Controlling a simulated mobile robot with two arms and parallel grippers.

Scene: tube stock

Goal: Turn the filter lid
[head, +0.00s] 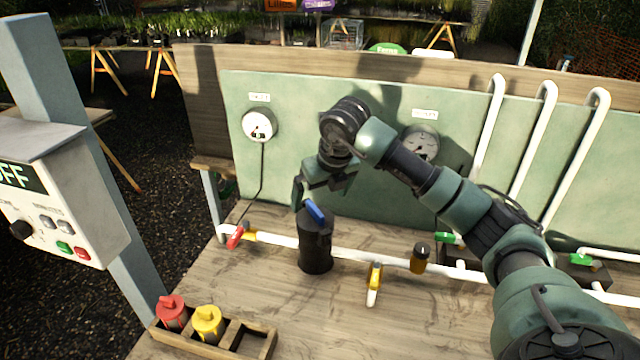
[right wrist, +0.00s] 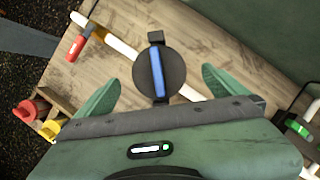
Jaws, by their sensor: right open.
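The filter is a black upright cylinder (head: 316,250) on the white pipe, standing on the wooden bench. Its lid carries a blue bar handle (head: 315,211); in the right wrist view the round dark lid (right wrist: 172,82) lies ahead of the fingers, with the blue bar running lengthwise across it. My right gripper (head: 321,196) is open just above the lid. In the right wrist view its two green fingers (right wrist: 160,88) are spread to either side of the lid, apart from it, with nothing held. My left gripper is not in view.
A red-handled valve (head: 237,236) and a yellow-handled valve (head: 374,280) sit on the white pipe (head: 275,239). A wooden tray (head: 259,340) with red and yellow pieces is at the front left. A green back panel (head: 290,160) with gauges stands close behind.

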